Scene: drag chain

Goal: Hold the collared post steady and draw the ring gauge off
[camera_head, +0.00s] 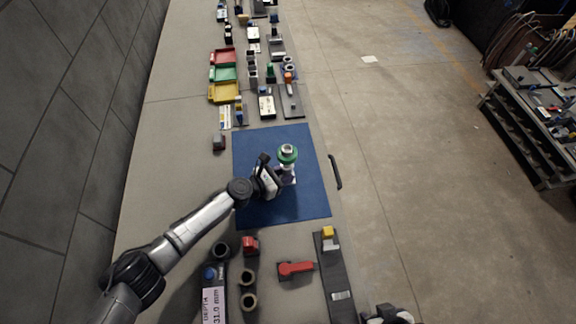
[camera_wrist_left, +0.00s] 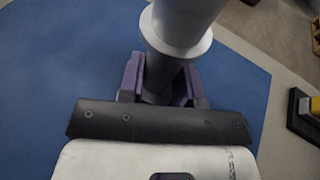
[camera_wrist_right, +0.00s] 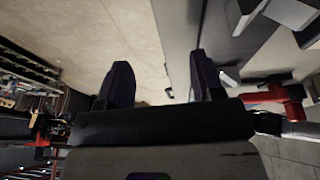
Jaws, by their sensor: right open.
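The collared post (camera_head: 290,179) stands upright on the blue mat (camera_head: 305,205) in the head view. The green ring gauge (camera_head: 287,155) sits around its upper part, with the pale post top showing through it. My left gripper (camera_head: 280,180) is at the post's lower part from the left. In the left wrist view its purple fingers (camera_wrist_left: 161,75) lie on both sides of the post, below the pale collar (camera_wrist_left: 178,42), and look closed on it. The ring gauge is out of that view. My right gripper (camera_wrist_right: 158,80) is open and empty, away from the post; it shows at the head view's bottom edge (camera_head: 388,314).
A dark handle (camera_head: 335,172) sticks out at the bench's right edge. The mat's right side is clear.

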